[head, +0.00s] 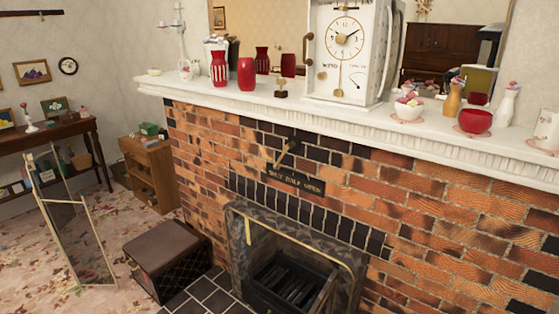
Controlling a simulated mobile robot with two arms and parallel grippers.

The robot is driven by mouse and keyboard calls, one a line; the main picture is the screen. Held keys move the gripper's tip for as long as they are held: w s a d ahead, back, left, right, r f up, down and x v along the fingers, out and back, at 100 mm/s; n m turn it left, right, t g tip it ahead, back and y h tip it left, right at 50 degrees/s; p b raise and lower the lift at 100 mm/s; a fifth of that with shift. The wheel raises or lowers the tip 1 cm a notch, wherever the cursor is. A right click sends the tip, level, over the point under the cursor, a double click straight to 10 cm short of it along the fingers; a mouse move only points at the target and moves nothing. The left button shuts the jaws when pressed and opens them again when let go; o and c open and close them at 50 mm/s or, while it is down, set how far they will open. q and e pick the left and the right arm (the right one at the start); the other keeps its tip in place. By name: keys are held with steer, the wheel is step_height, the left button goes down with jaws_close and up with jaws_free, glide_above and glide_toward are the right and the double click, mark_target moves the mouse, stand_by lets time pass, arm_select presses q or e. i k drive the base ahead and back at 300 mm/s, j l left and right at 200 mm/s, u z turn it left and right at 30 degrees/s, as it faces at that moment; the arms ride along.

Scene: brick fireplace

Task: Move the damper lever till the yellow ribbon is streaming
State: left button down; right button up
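The damper lever (286,153) is a short brass-coloured handle on the brick chimney breast, below the mantel. It slants, with its upper end to the right and its lower end to the left. A dark plate (294,181) with lettering sits just under it; the words look like shut, half and open, but they are small. The yellow ribbon (248,231) is a narrow strip at the upper left of the fireplace opening, and it hangs about straight down. Neither of my grippers is in view.
The white mantel (270,104) above holds red vases, a large white clock (345,50), bowls and bottles. A dark grate (285,283) sits in the opening. A brown-topped box (165,247) and a folding screen (75,225) stand to the left. The brickwork around the lever is clear.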

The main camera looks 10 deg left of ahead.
mark_target(291, 144)
steer(key=i+j+z, duration=0.2)
steer(key=j, duration=0.4)
steer(key=i+j+z, duration=0.2)
steer(key=j, duration=0.45)
steer(key=j+z, duration=0.2)
steer(key=j, duration=0.4)
